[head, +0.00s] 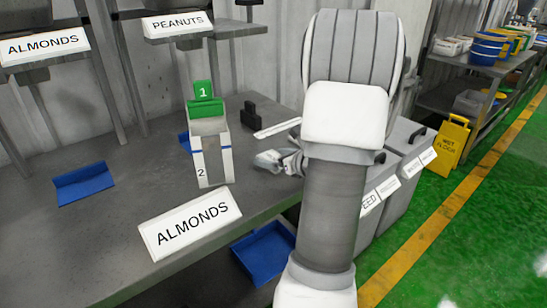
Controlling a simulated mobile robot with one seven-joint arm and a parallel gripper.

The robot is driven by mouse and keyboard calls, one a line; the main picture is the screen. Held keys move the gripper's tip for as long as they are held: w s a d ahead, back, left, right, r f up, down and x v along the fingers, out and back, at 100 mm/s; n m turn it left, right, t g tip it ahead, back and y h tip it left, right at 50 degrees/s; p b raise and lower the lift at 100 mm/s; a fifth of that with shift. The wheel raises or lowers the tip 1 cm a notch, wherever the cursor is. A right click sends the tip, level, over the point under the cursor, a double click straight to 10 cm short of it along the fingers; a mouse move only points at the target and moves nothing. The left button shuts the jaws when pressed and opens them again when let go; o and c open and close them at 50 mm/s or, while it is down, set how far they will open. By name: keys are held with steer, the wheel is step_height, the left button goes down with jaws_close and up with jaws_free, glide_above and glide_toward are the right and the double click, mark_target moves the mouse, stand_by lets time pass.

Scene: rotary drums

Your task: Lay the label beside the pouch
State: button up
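A flat white strip, possibly the label (277,128), lies behind my gripper as seen here. My gripper (268,159) is low over the table, right of the pouch and apart from it in the picture. My large arm hides its wrist side. Its fingers are too small to tell whether they are open or hold anything.
An ALMONDS sign (191,223) is at the table's front edge. Blue trays lie on the table at left (83,184) and below it (263,252). Grey lidded bins (405,160) stand at right. Bare table lies left of the pouch.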

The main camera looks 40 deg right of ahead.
steer(key=shift+r, duration=0.2)
steer(key=p+v, duration=0.2)
steer(key=v, duration=0.8)
steer(key=shift+s+r+p, duration=0.2)
steer(key=shift+s+p, duration=0.15)
steer(key=shift+s+a+r, duration=0.1)
steer(key=shift+s+r, duration=0.05)
steer(key=shift+s, duration=0.45)
